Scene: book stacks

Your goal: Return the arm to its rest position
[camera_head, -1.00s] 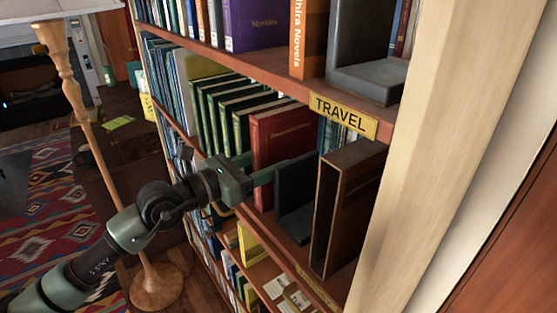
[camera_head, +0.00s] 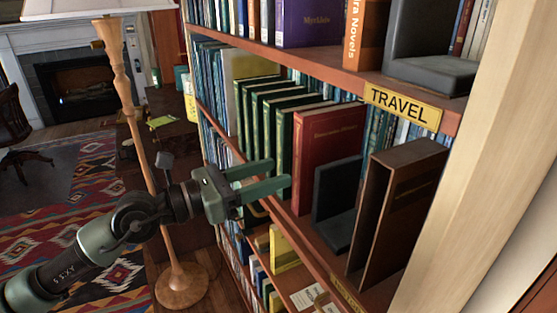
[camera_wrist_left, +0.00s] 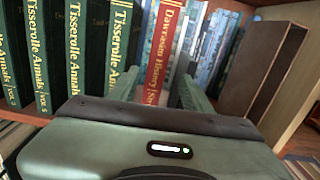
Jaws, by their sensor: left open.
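My left arm comes in from the lower left of the head view. Its gripper (camera_head: 281,174) is open and empty, with two green fingers apart, at the front of the middle shelf by a red book (camera_head: 325,150). I cannot tell whether the fingertips touch anything. In the left wrist view the gripper (camera_wrist_left: 158,88) points at the spine of the red book (camera_wrist_left: 165,50), which stands upright beside several green books (camera_wrist_left: 85,45). A black bookend (camera_head: 335,205) stands just right of the red book. My right gripper is not in view.
The bookcase has a TRAVEL sign (camera_head: 402,106) on its shelf edge. A brown box-like holder (camera_head: 400,205) stands right of the bookend. A floor lamp (camera_head: 130,100) stands left of the bookcase, behind my arm. A patterned rug (camera_head: 75,195) lies on the open floor at left.

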